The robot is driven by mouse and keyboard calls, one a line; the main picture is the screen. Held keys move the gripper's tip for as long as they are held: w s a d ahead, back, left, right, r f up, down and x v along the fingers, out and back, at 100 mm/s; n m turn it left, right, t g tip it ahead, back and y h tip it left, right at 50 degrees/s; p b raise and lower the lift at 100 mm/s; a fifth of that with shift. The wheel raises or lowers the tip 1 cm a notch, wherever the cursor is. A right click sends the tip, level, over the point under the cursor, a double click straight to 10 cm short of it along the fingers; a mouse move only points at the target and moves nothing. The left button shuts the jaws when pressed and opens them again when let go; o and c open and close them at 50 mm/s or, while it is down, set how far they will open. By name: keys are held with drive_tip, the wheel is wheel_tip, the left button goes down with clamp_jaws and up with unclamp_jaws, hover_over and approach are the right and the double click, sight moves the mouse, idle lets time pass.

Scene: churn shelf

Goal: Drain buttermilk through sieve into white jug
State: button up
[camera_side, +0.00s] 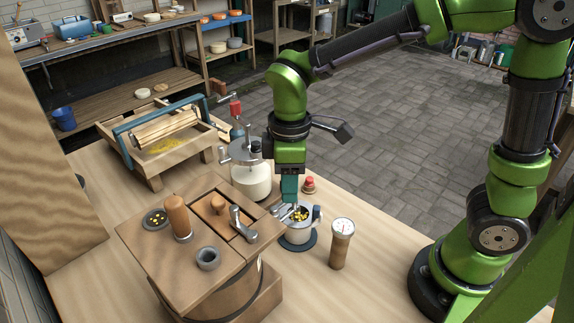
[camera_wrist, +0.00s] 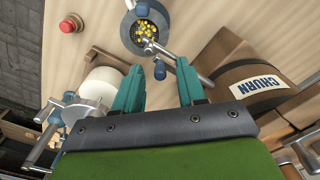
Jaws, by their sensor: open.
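My gripper (camera_side: 289,198) points down with open, empty teal fingers, close above the sieve and jug in the side view. The wrist view shows its two fingers (camera_wrist: 160,68) apart. The jug is partly hidden by the sieve and the gripper. The wooden churn (camera_side: 215,285) stands left of it, its label readable in the wrist view (camera_wrist: 262,85).
A white jar (camera_side: 252,184) with a metal crank lid stands behind the churn. The front right tabletop is clear.

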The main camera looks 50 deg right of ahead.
drive_tip(key=shift+c, duration=0.4)
clamp_jaws()
drive_tip(key=shift+s+m, duration=0.15)
drive_tip(key=shift+m, duration=0.15)
drive_tip(key=s+a+m, duration=0.1)
drive_tip(key=m, duration=0.4)
drive_tip(key=s+a+m, duration=0.1)
drive_tip(key=m, duration=0.5)
drive_tip(key=s+a+m, duration=0.1)
drive_tip(key=a+m, duration=0.1)
drive_tip(key=m, duration=0.4)
drive_tip(key=shift+s+r, duration=0.1)
drive_tip(key=shift+s, duration=0.25)
drive_tip(key=shift+a, duration=0.1)
